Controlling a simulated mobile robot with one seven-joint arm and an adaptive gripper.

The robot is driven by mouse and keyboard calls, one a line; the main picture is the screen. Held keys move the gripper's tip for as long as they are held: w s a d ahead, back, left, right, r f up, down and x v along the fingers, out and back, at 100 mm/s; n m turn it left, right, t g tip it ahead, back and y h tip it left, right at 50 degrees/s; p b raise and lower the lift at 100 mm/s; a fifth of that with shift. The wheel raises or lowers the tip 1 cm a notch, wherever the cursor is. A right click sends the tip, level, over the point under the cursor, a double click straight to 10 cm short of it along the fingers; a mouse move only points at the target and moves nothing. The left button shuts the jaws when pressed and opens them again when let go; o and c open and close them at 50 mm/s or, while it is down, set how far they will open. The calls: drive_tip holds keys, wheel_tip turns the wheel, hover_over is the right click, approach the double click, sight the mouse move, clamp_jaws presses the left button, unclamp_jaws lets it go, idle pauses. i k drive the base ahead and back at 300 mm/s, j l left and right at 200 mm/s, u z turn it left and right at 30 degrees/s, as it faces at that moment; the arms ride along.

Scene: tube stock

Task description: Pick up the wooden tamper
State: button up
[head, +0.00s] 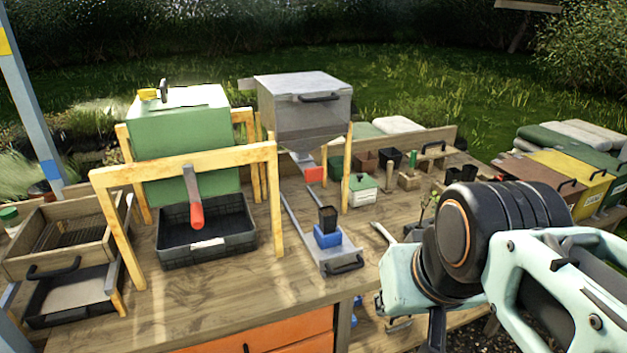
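A small wooden block with an upright handle, which looks like the wooden tamper (409,180), stands toward the back of the bench, right of the green-lidded box. It is small in the head view, and nothing is seen holding it. My arm fills the right foreground, between the camera and the right part of the bench. Only a dark part of my gripper (437,328) shows at the bottom edge, well in front of the tamper and apart from it. Its fingertips are cut off, so I cannot tell whether it is open or shut.
A green-lidded white box (363,190) and a thin wooden peg (389,175) stand left of the tamper. Black pots (461,174) are to its right. The front-centre benchtop is clear.

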sight(387, 189)
drive_tip(key=i+l+z, duration=0.4)
drive_tip(key=i+l, duration=0.6)
